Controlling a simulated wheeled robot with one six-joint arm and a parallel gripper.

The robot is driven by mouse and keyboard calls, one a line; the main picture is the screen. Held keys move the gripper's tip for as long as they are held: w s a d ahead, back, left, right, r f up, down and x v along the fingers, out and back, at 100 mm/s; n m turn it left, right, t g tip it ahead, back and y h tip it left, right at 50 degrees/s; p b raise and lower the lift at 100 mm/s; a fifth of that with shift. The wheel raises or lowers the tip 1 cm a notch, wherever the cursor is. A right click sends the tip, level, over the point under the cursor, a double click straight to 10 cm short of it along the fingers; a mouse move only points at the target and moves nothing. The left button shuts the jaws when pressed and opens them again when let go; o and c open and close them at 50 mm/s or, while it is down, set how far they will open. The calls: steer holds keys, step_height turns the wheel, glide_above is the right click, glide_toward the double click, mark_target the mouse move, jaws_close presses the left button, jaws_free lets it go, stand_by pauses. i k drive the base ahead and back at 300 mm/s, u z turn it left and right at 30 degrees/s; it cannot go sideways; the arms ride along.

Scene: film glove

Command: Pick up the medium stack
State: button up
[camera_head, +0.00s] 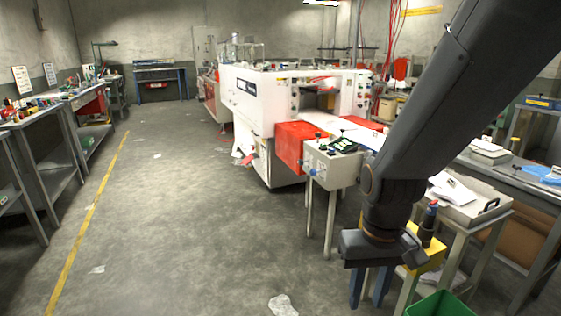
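I cannot tell which thing is the medium stack. Loose white sheets (450,188) lie on the grey bench at the right, just beyond my arm. A pale stack-like item (487,147) lies on the bench farther back. My gripper (370,285) points down at the lower right, in front of the small bench and left of the sheets. Its dark body shows, but two blue-grey bars below it may be fingers or stand legs. I cannot see anything held. My arm hides part of the benches behind it.
A white machine (255,100) with red panels stands at the centre, with a grey control box (332,163) in front. A green bin (440,305) is at the bottom right. Workbenches (45,120) line the left wall. The grey floor left of centre is mostly clear, with scraps.

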mark_target(374, 138)
steer(key=u, duration=0.4)
steer(key=i, duration=1.75)
steer(key=z, duration=0.25)
steer(key=i, duration=1.35)
steer(key=z, duration=1.25)
steer(key=i, duration=0.75)
steer(key=z, duration=0.5)
